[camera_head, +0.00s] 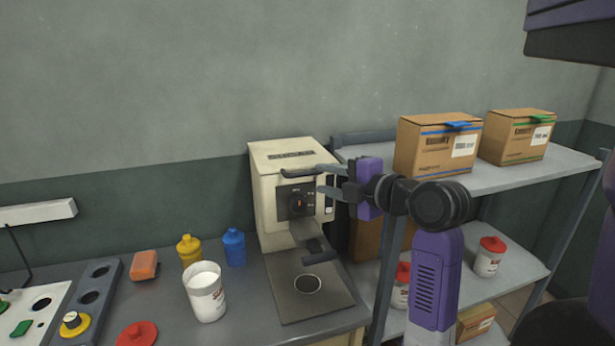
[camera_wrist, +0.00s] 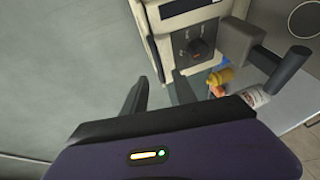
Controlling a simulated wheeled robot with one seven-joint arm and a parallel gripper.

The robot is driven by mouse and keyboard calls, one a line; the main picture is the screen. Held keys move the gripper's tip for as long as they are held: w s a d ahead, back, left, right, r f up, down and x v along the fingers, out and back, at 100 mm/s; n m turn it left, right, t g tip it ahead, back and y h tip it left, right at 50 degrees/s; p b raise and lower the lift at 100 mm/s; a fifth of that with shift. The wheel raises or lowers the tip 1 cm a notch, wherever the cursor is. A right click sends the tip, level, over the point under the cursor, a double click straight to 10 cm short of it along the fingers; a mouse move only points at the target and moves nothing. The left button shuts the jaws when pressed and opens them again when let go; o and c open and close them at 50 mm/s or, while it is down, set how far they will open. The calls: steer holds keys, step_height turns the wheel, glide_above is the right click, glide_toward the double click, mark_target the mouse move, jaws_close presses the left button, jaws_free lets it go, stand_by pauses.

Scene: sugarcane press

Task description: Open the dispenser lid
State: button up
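The dispenser (camera_head: 270,200) is a cream box-shaped machine on the counter against the wall. Its lid (camera_head: 290,155) is down on top, with a dark bar handle (camera_head: 303,172) along the front edge. A dial sits on the front below. My gripper (camera_head: 326,179) is at the right front of the machine, close to the handle's right end, with its two fingers apart and nothing visible between them. In the wrist view, my gripper (camera_wrist: 162,90) has its fingers spread below the machine front (camera_wrist: 185,40). I cannot tell whether a finger touches the handle.
A shelf (camera_head: 480,180) with two cardboard boxes (camera_head: 440,145) stands right of the machine, near my arm. A white cup (camera_head: 206,295), yellow bottle (camera_head: 189,250) and blue bottle (camera_head: 234,247) stand on the counter at left. The wall is close behind; air in front of the machine is free.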

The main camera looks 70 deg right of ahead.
mark_target(306, 175)
steer(key=shift+p+x, duration=0.5)
steer(key=shift+x, duration=3.35)
jaws_close()
